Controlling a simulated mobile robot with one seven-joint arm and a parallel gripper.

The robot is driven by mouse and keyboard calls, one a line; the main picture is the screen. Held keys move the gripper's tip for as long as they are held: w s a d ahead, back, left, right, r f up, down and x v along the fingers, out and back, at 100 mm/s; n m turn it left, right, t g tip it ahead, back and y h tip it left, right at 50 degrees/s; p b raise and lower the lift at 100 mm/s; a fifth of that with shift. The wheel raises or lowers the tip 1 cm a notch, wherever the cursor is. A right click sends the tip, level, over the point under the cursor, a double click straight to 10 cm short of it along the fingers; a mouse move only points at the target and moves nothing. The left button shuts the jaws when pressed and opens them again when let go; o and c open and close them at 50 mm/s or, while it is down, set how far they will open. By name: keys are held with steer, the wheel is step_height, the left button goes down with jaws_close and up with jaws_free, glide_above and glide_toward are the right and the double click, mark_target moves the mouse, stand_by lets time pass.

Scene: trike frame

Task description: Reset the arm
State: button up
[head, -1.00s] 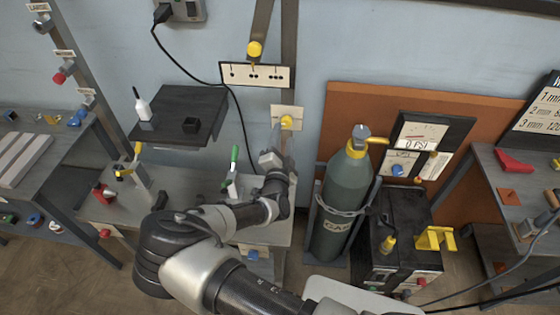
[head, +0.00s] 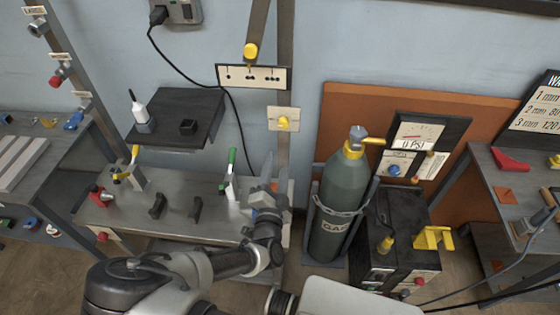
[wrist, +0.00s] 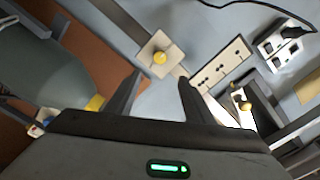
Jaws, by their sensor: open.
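My gripper (head: 268,170) is open and empty in the head view, above the right end of the grey workbench (head: 180,215), its fingers pointing up toward the wall. In the wrist view its two dark fingers (wrist: 158,88) stand apart with nothing between them. Beyond them is the white wall plate with a yellow knob (wrist: 160,58), apart from the fingers. The same yellow knob (head: 284,123) shows on the wall above my gripper in the head view.
A green gas cylinder (head: 340,200) stands chained right of my gripper, beside a dark machine (head: 395,235). A green-handled clamp (head: 231,175) stands just left of my gripper. A dark shelf (head: 175,112) juts from the wall at left. A black cable hangs between shelf and knob.

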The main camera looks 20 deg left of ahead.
steer(key=w+d+r+m+g+h+p, duration=0.1)
steer(key=w+d+r+m+h, duration=0.1)
steer(key=d+r+m+h, duration=0.5)
steer(key=w+d+r+m+g+h, duration=0.15)
steer(key=d+m+h, duration=0.25)
steer(key=d+m, duration=0.5)
steer(key=s+d+r+m+g+h+p, duration=0.1)
steer(key=s+d+r+m+g+h, duration=0.25)
steer(key=d+m, duration=0.5)
steer(key=s+d+r+m+g, duration=0.2)
steer(key=d+r+m+g, duration=0.3)
steer(key=m, duration=0.6)
steer(key=s+d+r+m+g+y+p, duration=0.1)
steer(key=s+d+r+m+g+y, duration=0.65)
steer(key=m, duration=0.75)
steer(key=s+a+r+m+t+y+p, duration=0.1)
steer(key=s+a+r+m+t+y, duration=0.1)
steer(key=s+r+m+t, duration=0.4)
step_height(320, 180, up, 5)
steer(key=s+a+m, duration=0.1)
steer(key=s+m, duration=0.1)
steer(key=m, duration=0.5)
steer(key=shift+t+y, duration=0.3)
steer(key=shift+t, duration=0.05)
